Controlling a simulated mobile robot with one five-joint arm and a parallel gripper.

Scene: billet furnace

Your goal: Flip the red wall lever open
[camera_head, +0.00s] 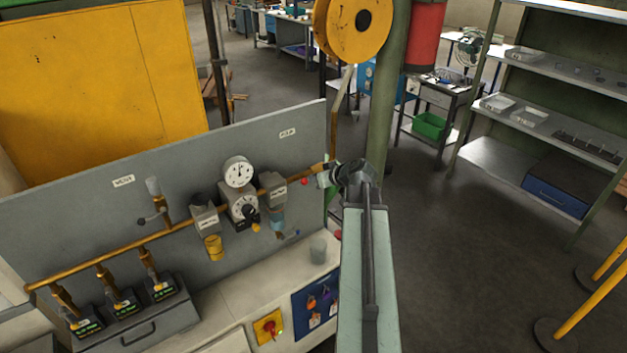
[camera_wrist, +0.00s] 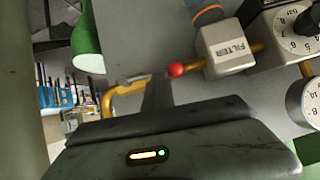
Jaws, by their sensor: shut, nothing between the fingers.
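The lever's red ball knob (camera_head: 304,181) shows on the wall panel, just left of my gripper (camera_head: 326,178). In the wrist view the red knob (camera_wrist: 176,70) sits at the brass pipe, between the filter block and a small grey metal piece. The rest of the lever is hard to make out. My gripper (camera_wrist: 157,92) is shut and empty, its dark fingers pointing at the panel close to the knob. I cannot tell whether they touch the lever.
The filter block (camera_wrist: 222,48) and pressure gauge (camera_head: 239,171) stand on the pipe beside the lever. A green post (camera_head: 388,100) with a yellow reel (camera_head: 352,28) rises behind my arm.

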